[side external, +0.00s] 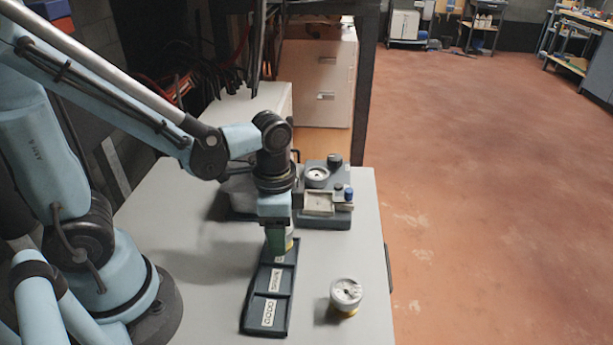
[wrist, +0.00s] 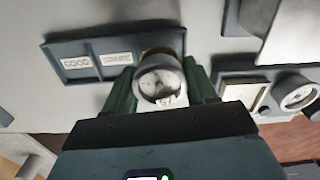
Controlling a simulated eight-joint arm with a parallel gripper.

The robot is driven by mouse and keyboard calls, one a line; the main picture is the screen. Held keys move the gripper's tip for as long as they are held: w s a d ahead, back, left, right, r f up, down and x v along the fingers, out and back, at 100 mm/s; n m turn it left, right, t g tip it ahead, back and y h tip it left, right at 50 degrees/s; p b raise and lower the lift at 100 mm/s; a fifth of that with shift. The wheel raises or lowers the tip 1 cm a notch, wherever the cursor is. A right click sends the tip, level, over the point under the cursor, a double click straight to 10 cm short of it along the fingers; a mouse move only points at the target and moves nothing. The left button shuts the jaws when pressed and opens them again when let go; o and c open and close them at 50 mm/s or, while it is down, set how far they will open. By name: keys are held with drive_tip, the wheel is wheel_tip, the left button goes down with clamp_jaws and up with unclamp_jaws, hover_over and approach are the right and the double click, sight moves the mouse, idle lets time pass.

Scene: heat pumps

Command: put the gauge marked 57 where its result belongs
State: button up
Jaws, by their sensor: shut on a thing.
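My gripper (side external: 279,238) is shut on a round white-faced gauge (wrist: 160,84) with a pale rim; its marking appears to read 57, seen at an angle. The gauge is between the two green fingers in the wrist view and mostly hidden by them in the side view. It is over the far end compartment of a dark tray (side external: 288,300). I cannot tell if it touches the tray floor. The far compartment's label is mostly hidden.
A second white-faced gauge (side external: 346,292) with a yellow base stands on the table right of the tray. A grey test device (side external: 326,205) with a dial and knobs stands behind the tray. The grey table (side external: 205,265) is clear to the tray's left.

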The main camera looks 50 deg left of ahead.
drive_tip(key=shift+f, duration=1.15)
drive_tip(key=o, duration=1.4)
drive_tip(key=shift+r, duration=6.05)
drive_tip(key=shift+w+a+f+n+t, duration=0.15)
drive_tip(key=shift+a+n+t, duration=0.15)
drive_tip(key=shift+n+t, duration=0.25)
drive_tip(key=shift+w+a+f+n+t, duration=0.1)
drive_tip(key=shift+a+n+t, duration=0.2)
drive_tip(key=shift+n+t, duration=0.2)
drive_tip(key=a+n+t, duration=0.1)
drive_tip(key=n, duration=0.1)
drive_tip(key=w+a+n+t, duration=0.1)
drive_tip(key=t, duration=0.1)
drive_tip(key=a+n+t, duration=0.1)
drive_tip(key=n+t, duration=0.1)
drive_tip(key=shift+w+a+r+n, duration=0.1)
drive_tip(key=shift+w+n, duration=0.25)
drive_tip(key=shift+w, duration=0.05)
